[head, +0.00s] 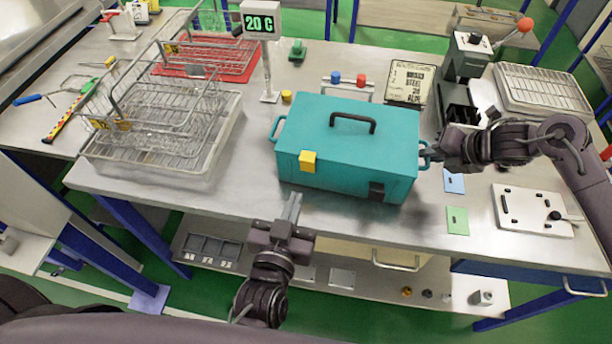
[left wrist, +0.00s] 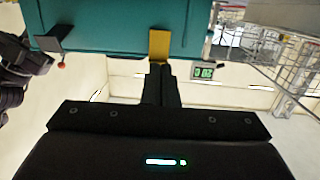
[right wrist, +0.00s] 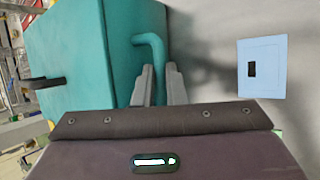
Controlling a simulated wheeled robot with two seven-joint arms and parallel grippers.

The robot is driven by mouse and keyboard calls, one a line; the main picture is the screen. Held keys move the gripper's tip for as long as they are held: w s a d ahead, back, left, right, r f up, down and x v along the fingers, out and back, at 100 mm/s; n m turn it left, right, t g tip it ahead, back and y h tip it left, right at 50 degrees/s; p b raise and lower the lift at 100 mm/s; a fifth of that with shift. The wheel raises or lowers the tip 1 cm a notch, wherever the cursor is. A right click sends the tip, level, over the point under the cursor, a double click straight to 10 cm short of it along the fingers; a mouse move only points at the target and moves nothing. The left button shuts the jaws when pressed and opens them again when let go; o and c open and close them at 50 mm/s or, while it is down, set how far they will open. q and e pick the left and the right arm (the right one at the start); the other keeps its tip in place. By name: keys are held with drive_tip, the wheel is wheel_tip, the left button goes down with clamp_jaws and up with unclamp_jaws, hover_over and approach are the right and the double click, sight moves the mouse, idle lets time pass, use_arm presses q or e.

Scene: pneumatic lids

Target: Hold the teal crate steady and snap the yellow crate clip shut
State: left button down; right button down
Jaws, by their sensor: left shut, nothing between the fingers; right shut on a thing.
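The teal crate (head: 345,140) stands on the steel bench with its lid down. The yellow clip (head: 308,161) sits at the lid's front edge, left of middle; I cannot tell whether it is latched. My left gripper (head: 294,200) is shut and empty, in front of and below the clip. In the left wrist view its fingertips (left wrist: 161,70) appear just short of the yellow clip (left wrist: 159,45). My right gripper (head: 432,154) is shut on the crate's right side handle. In the right wrist view the fingers (right wrist: 160,78) close around that handle (right wrist: 150,45), partly hiding it.
A dark clip (head: 377,192) is at the crate's front right. Wire baskets in a clear tray (head: 150,165) stand left, beside a "20 C" display (head: 260,22). Blue (head: 454,181) and green (head: 457,221) cards and a white plate (head: 533,210) lie right.

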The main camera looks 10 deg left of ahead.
use_arm(q)
drive_tip(key=s+r, duration=0.1)
drive_tip(key=s, duration=0.9)
drive_tip(key=shift+a, duration=0.3)
use_arm(e)
drive_tip(key=c, duration=1.4)
unclamp_jaws()
drive_tip(key=v, duration=1.2)
drive_tip(key=shift+d+f, duration=0.15)
